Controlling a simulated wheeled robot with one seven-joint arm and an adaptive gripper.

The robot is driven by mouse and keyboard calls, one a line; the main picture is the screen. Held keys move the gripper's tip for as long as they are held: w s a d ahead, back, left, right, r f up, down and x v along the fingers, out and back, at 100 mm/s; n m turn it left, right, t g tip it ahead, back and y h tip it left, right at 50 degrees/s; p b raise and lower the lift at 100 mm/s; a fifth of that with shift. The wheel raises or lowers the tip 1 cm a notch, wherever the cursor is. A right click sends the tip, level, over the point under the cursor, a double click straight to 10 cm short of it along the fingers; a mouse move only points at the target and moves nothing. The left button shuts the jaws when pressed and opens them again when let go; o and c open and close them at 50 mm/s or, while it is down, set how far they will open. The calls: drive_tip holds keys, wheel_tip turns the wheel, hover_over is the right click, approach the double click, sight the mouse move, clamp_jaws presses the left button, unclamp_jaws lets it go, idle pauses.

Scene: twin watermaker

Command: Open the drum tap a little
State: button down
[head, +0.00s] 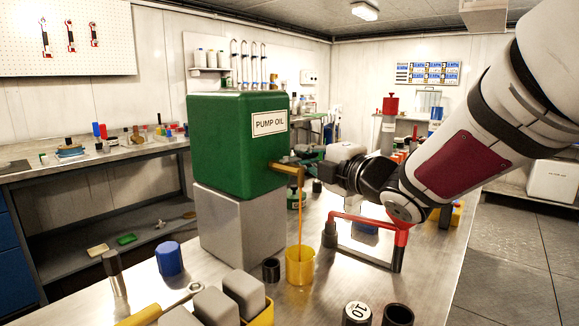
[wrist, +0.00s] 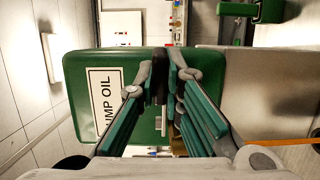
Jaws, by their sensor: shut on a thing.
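The green drum (head: 230,145) labelled PUMP OIL stands upright on a grey block (head: 240,225). Its brass-coloured drum tap (head: 288,168) sticks out from the right side. A thin amber stream (head: 300,212) falls from the spout into a yellow cup (head: 300,268) on the bench. My gripper (head: 312,160) is at the tap, shut on its handle, which the fingers mostly hide. In the wrist view, the fingers (wrist: 166,80) come together in front of the drum (wrist: 75,75), with a dark part between their tips. The amber stream also shows at the right edge (wrist: 285,142).
A red-handled frame (head: 370,222) stands on the bench right of the cup. A dark short cylinder (head: 271,269), a blue cap (head: 169,258), grey blocks and a wrench (head: 165,302) crowd the front. Shelving and a side bench (head: 90,155) lie behind to the left.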

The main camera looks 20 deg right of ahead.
idle(0.3)
drive_tip(key=c, duration=1.7)
unclamp_jaws()
drive_tip(key=shift+s, duration=0.1)
drive_tip(key=v, duration=1.2)
